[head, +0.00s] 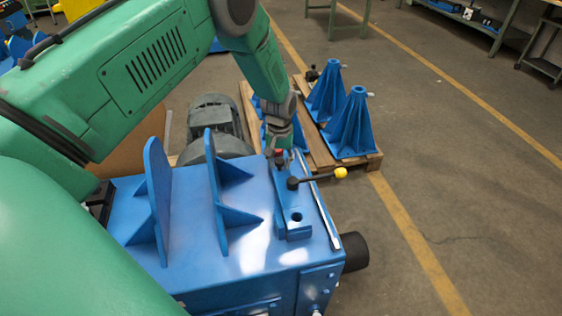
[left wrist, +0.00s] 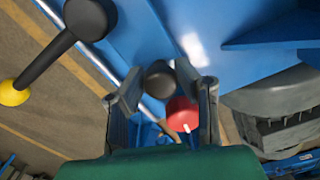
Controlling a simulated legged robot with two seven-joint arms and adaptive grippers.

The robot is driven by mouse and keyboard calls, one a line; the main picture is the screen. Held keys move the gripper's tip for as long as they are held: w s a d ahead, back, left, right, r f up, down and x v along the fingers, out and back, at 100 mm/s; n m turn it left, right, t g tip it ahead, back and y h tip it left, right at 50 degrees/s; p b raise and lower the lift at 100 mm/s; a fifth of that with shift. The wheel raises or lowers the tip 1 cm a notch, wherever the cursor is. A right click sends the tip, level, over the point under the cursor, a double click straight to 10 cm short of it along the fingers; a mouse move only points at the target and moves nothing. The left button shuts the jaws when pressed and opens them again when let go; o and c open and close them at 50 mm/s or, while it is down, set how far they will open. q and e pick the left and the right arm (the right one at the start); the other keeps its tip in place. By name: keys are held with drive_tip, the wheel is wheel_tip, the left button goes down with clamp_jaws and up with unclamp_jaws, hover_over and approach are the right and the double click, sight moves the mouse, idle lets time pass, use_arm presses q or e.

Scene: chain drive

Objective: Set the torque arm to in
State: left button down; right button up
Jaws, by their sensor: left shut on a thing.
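My left gripper (head: 282,150) reaches down from the green arm to the far end of the blue housing (head: 240,225). In the left wrist view its two fingers (left wrist: 166,105) stand around a red knob (left wrist: 182,115), with a round black piece (left wrist: 160,80) just beyond. The right finger meets the red knob; contact on the left side is unclear. A black lever with a yellow ball end (head: 341,172) sits beside the gripper, its black hub (head: 293,183) on a blue bar (head: 292,212). Which part is the torque arm is unclear. My right gripper is out of view.
Two upright blue plates (head: 157,200) with gussets stand on the housing. A grey motor (head: 214,122) is behind it. A wooden pallet (head: 355,165) carries blue pyramid stands (head: 348,128). Open floor lies to the right, past a black cylinder (head: 355,251) on the housing's side.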

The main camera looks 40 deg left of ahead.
use_arm(q)
drive_tip(key=c, duration=1.2)
unclamp_jaws()
drive_tip(key=shift+a, duration=0.1)
wheel_tip(320, 180, up, 12)
drive_tip(key=shift+f, duration=0.1)
